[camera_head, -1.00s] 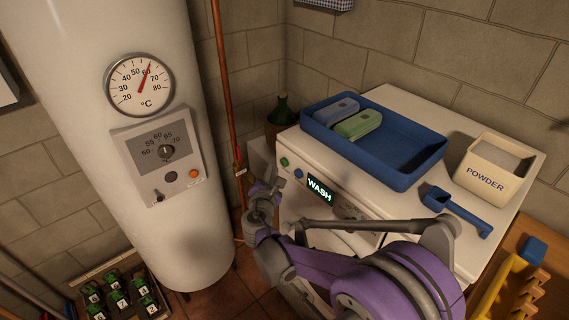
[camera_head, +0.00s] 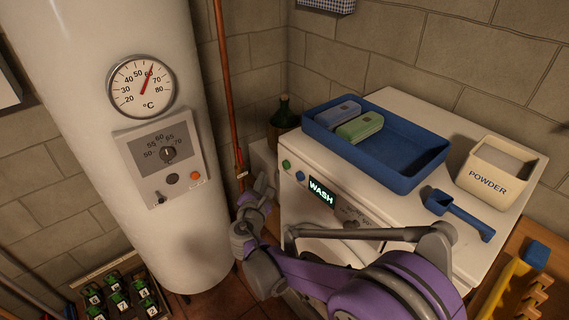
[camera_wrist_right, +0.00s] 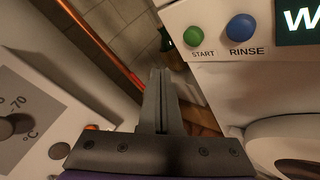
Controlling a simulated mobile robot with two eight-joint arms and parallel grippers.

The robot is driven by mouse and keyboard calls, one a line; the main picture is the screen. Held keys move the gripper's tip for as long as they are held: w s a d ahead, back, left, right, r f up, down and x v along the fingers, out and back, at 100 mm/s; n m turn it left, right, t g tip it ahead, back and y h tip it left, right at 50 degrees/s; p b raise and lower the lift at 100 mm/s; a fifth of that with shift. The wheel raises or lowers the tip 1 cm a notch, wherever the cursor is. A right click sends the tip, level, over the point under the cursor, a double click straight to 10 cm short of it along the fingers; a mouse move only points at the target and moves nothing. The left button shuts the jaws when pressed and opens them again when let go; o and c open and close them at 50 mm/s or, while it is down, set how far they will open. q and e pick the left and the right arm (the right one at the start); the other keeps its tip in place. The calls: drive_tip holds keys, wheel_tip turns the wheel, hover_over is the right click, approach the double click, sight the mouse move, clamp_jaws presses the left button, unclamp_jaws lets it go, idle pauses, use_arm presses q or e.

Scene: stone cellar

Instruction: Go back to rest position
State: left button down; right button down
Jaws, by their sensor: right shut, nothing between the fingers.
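My right gripper (camera_head: 262,184) is shut and empty. In the head view it is in the gap between the white boiler (camera_head: 160,225) and the washing machine (camera_head: 420,112), just left of the machine's front buttons. In the right wrist view its two fingers (camera_wrist_right: 160,76) are pressed together with nothing between them. The green START button (camera_wrist_right: 193,36) and blue RINSE button (camera_wrist_right: 241,28) are to their right, apart from them. My purple right arm reaches in from the bottom, in front of the machine, hiding part of its front. My left gripper is not in view.
A blue tray (camera_head: 405,180) with two soap-like bars, a powder box (camera_head: 490,178) and a blue scoop (camera_head: 458,213) are on the machine. A copper pipe (camera_head: 225,90) runs beside the boiler. A dark bottle (camera_head: 284,113) stands behind the gripper. A crate of numbered items is lower left.

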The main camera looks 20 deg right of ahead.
drive_tip(key=s+d+f+m+g+y, duration=0.1)
drive_tip(key=s+d+m+g, duration=0.25)
drive_tip(key=s+m, duration=0.35)
drive_tip(key=s+d+f+m+g, duration=0.25)
drive_tip(key=s+d+m, duration=0.3)
drive_tip(key=s, duration=0.35)
drive_tip(key=s+a+f+m+g+y, duration=0.1)
drive_tip(key=s+a+f+m+y, duration=0.1)
drive_tip(key=s+m, duration=0.3)
drive_tip(key=s+a+f+m+g+y, duration=0.2)
drive_tip(key=s+a+m+y, duration=0.2)
drive_tip(key=s, duration=0.8)
drive_tip(key=shift+f+m, duration=0.35)
drive_tip(key=shift+m, duration=0.7)
